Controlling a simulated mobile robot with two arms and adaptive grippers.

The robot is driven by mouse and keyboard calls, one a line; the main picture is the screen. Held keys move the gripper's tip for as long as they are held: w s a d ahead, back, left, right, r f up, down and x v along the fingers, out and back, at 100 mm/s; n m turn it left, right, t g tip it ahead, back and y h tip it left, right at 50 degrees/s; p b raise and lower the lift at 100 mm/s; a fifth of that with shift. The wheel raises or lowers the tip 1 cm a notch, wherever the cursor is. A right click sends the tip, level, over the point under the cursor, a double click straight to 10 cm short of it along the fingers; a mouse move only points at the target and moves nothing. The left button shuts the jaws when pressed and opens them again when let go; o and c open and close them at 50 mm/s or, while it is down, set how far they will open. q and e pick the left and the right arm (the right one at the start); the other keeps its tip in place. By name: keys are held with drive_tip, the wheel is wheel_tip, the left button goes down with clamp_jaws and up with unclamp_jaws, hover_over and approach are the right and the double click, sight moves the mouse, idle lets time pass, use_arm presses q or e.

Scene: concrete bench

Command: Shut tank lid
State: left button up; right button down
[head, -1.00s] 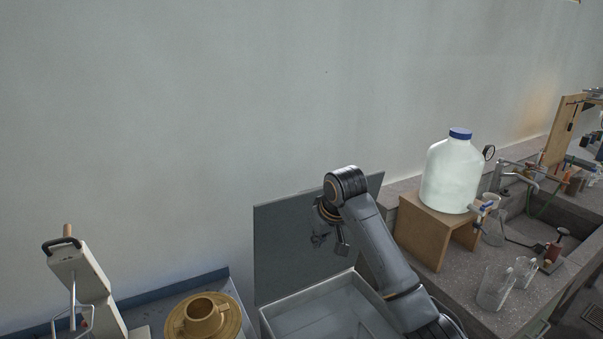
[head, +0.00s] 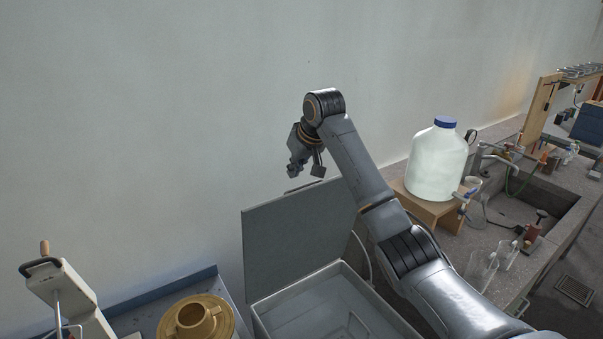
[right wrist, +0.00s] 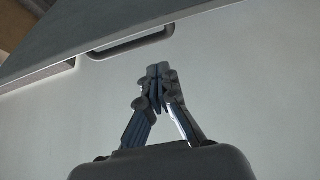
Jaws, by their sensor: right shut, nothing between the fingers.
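The tank (head: 268,332) is a grey open box at the lower middle of the head view. Its flat grey lid (head: 295,238) stands up open at the tank's back, near the wall. A bar handle (head: 303,184) shows at the lid's top edge; in the right wrist view the handle (right wrist: 130,44) is near the top, beyond the fingertips. My right gripper (head: 297,167) is above the lid's upper edge, shut and empty, apart from the handle. It also shows in the right wrist view (right wrist: 157,72) with its fingertips together. My left gripper is not in view.
A large bottle with a blue cap (head: 437,162) stands on a wooden stand (head: 428,208) to the right. Beakers (head: 482,270) and a sink (head: 530,205) are farther right. A brass-coloured round part (head: 195,322) lies left of the tank. Bare wall is behind the lid.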

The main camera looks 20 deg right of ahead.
sight(302, 190)
drive_tip(key=shift+p+x, duration=0.3)
drive_tip(key=shift+x, duration=0.5)
drive_tip(key=s, duration=0.1)
drive_tip(key=s+p, duration=0.1)
drive_tip(key=s, duration=0.1)
drive_tip(key=shift+s+d+f+p, duration=0.2)
drive_tip(key=shift+p, duration=0.1)
drive_tip(key=shift+s+f, duration=0.1)
drive_tip(key=shift+s, duration=0.15)
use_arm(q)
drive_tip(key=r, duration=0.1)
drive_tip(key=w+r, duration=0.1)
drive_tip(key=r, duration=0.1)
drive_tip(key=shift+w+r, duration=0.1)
use_arm(e)
drive_tip(key=shift+f, duration=0.1)
drive_tip(key=shift+w, duration=0.2)
